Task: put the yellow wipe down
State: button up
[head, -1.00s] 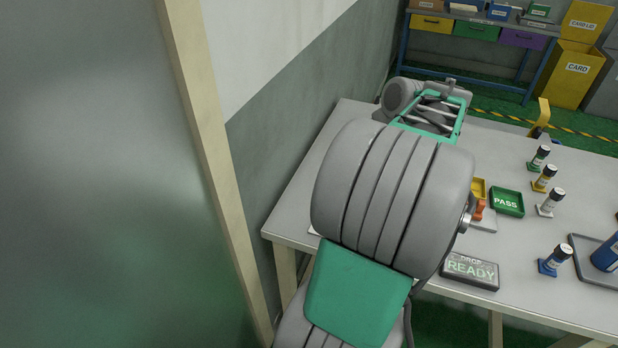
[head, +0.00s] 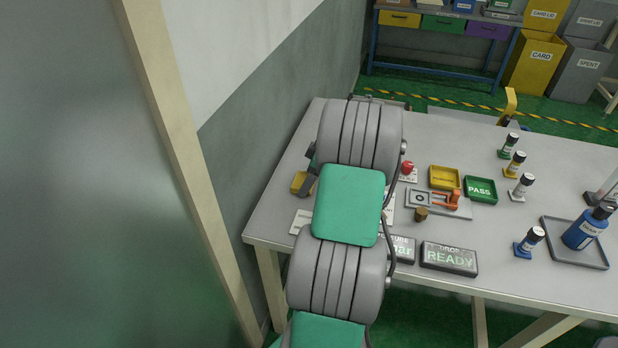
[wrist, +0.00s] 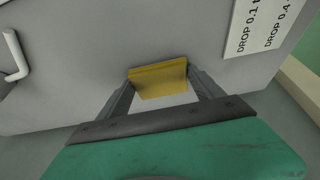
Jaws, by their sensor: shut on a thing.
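The yellow wipe (wrist: 160,84) is between the two fingertips of my gripper (wrist: 159,76) in the wrist view, and both fingers press on its sides. In the head view the yellow wipe (head: 299,183) shows at the left end of the table, beside my arm. My gripper (head: 307,182) is mostly hidden there behind my own arm links. The wipe is over or at the grey tabletop (wrist: 80,60); I cannot tell whether it touches it.
A white printed card (wrist: 262,24) lies to the right in the wrist view, and a white handle (wrist: 15,55) is at the left. In the head view, the READY box (head: 449,258), yellow tray (head: 444,177), green PASS tray (head: 480,190) and several small bottles stand to the right. The wall (head: 250,150) borders the left.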

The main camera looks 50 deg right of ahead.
jog(key=o, duration=1.3)
jog(key=p+v, duration=0.1)
jog(key=v, duration=1.1)
jog(key=shift+s, duration=0.1)
